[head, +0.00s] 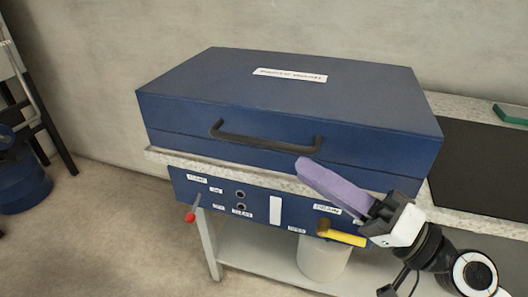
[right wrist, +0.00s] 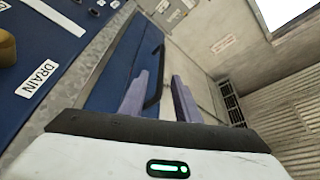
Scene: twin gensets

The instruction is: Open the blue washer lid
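The blue washer (head: 290,100) stands on a pale counter with its lid (head: 200,75) down. A white label lies on the lid top. A dark bar handle (head: 260,138) runs along the lid's front face. My right gripper (head: 303,166), with purple fingers, is just below and in front of the handle's right end. In the right wrist view the fingers (right wrist: 160,76) are apart, with the handle (right wrist: 153,92) showing in the gap between them. I cannot tell whether the fingers reach around the bar. My left gripper is not in view.
A blue control panel (head: 225,200) below the washer front carries a red knob (head: 190,217) and a yellow valve handle (head: 342,234). A white bucket (head: 322,262) stands under the counter. A dark mat (head: 485,165) and green block (head: 511,113) are at right.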

